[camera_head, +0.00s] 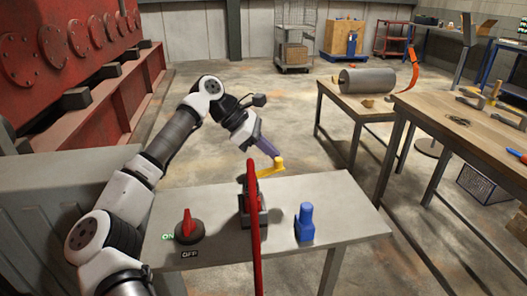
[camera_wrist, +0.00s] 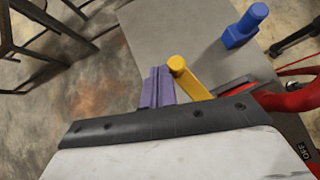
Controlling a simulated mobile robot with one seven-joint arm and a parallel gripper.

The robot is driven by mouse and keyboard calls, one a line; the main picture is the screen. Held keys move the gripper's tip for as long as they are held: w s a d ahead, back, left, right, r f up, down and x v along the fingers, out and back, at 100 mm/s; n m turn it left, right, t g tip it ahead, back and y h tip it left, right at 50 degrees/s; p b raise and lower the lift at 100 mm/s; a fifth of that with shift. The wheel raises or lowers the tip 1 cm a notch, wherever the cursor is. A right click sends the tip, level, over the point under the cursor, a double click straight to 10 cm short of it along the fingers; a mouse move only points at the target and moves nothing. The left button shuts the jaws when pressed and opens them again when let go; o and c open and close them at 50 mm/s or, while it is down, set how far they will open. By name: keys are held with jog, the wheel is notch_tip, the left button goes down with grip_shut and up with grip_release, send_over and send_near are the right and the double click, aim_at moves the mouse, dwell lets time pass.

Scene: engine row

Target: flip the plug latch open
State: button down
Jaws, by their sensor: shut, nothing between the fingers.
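A yellow lever with a round knob (camera_head: 272,167) reaches out over the far edge of the small grey table (camera_head: 340,190), beside a dark and red fixture (camera_head: 250,205). I take this lever for the plug latch. It also shows in the wrist view (camera_wrist: 190,78). My gripper (camera_head: 268,148) has purple fingers, shut and empty, pointing down just above and behind the lever. In the wrist view the fingers (camera_wrist: 157,88) are just left of the knob; I cannot tell whether they touch it. The lever's root is partly hidden.
A blue plug-shaped block (camera_head: 305,222) stands at the right on the table. A red rotary switch (camera_head: 188,228) with ON and OFF labels is at the left. A tall red strip (camera_head: 254,235) rises in front of the fixture. A wooden workbench (camera_head: 470,125) stands further right.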

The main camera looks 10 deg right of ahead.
jog(key=shift+s+d+b, duration=0.35)
jog(key=shift+s+d, duration=0.05)
jog(key=shift+s, duration=0.2)
dwell(0.3)
jog(key=v, duration=1.3)
jog(key=shift+a+r, duration=0.25)
jog(key=shift+r, duration=0.05)
